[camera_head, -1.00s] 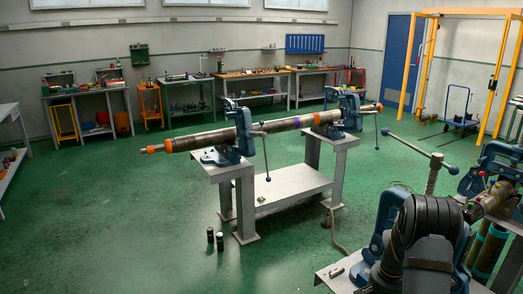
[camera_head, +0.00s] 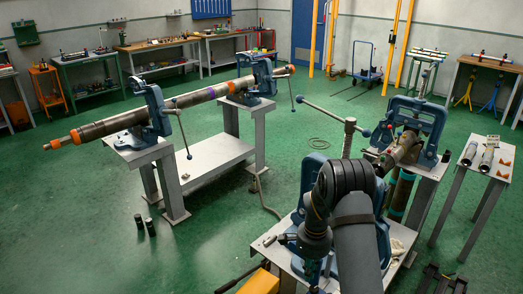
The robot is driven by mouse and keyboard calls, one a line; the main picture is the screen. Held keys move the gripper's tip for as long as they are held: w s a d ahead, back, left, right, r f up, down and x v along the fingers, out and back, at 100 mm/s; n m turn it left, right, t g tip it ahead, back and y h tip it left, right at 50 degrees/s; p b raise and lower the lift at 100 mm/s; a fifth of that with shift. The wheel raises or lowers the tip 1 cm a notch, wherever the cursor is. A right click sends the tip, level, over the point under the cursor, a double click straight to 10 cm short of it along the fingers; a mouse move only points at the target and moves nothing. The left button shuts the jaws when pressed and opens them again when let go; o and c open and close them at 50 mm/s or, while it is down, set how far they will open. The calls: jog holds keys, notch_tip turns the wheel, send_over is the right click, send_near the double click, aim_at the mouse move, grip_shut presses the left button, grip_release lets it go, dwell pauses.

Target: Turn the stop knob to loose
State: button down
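I cannot make out which part is the stop knob. The near right vise (camera_head: 412,117) is blue and stands upright on a metal bench, clamping a brownish pipe (camera_head: 405,148). A long handle bar (camera_head: 328,114) with a blue ball end crosses a threaded grey post (camera_head: 348,138) behind my arm. My dark arm fills the lower middle and covers much of another blue vise frame (camera_head: 310,180). The end of my arm points down at the near bench, where my gripper (camera_head: 314,268) is small, dark and partly hidden. Its fingers are not clear.
A long pipe (camera_head: 190,99) rests in two blue vises on a grey bench (camera_head: 218,158) to the left. Two dark cylinders (camera_head: 145,226) stand on the green floor. A side table (camera_head: 470,172) with metal parts stands right. The left floor is open.

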aim_at(314, 291)
jog(key=f+m+b, duration=0.2)
jog(key=f, duration=0.1)
jog(key=f+m+b, duration=0.1)
jog(key=f+b, duration=0.2)
jog(key=f, duration=0.1)
jog(key=shift+a+m, duration=0.2)
jog(key=shift+m, duration=0.2)
jog(key=shift+s, duration=0.3)
